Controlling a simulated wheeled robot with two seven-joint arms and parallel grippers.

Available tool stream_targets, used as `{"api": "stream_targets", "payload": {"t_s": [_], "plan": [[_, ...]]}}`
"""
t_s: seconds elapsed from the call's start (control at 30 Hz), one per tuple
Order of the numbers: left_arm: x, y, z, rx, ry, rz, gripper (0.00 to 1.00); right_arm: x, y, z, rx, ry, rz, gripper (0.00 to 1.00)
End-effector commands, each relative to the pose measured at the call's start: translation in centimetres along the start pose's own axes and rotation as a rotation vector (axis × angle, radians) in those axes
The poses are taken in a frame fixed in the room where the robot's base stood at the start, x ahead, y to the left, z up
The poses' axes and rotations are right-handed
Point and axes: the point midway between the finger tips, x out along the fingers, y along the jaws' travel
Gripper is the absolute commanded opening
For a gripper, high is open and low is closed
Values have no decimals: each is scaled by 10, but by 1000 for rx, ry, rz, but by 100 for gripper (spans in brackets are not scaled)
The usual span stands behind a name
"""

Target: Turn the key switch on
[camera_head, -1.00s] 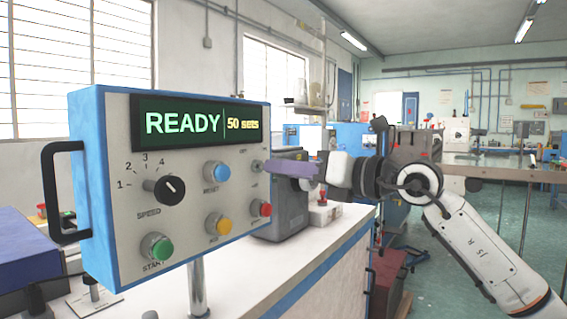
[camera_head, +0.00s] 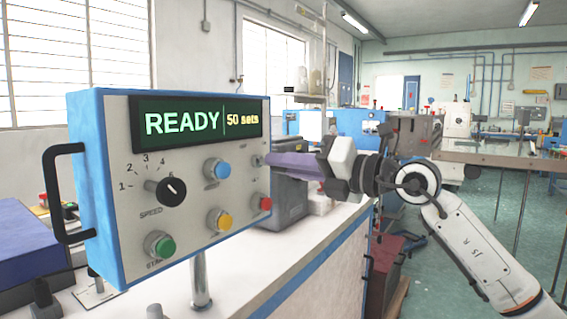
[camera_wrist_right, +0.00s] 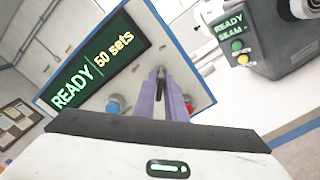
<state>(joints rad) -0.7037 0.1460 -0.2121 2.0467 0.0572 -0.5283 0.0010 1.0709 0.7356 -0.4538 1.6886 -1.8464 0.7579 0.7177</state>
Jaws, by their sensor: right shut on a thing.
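The control box (camera_head: 190,245) has a blue case and a grey panel; its display (camera_head: 195,122) shows READY in green with yellow text beside it. The key switch (camera_head: 257,160) is at the panel's upper right, largely hidden by my right gripper (camera_head: 272,160). That gripper's purple fingers are shut on the key at the panel. In the right wrist view the two fingers (camera_wrist_right: 160,80) point at the panel with a dark, slim key (camera_wrist_right: 161,77) between them. The key's exact angle is hard to tell. My left gripper is not in view.
The panel also has a speed knob (camera_head: 171,190), a green start button (camera_head: 160,245), a blue button (camera_head: 217,170), a yellow button (camera_head: 219,220) and a red button (camera_head: 264,203) just below the gripper. A grey machine (camera_head: 288,195) stands behind on the white bench (camera_head: 290,262).

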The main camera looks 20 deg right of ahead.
Motion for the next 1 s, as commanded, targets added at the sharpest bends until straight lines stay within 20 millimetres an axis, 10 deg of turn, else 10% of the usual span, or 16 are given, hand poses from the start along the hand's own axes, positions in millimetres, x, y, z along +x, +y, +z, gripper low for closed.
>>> {"api": "stream_targets", "payload": {"t_s": [0.27, 0.37, 0.67, 1.0], "plan": [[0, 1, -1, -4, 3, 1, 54, 0, 0, -1, 1, 2, 0, 0], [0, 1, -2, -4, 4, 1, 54, 0, 0, -1, 1, 2, 0, 25], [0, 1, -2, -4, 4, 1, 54, -1, 0, 0, 0, 0, 0, 25], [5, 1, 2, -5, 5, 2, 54, -53, -3, -2, -3, 0, -5, 25]]}}
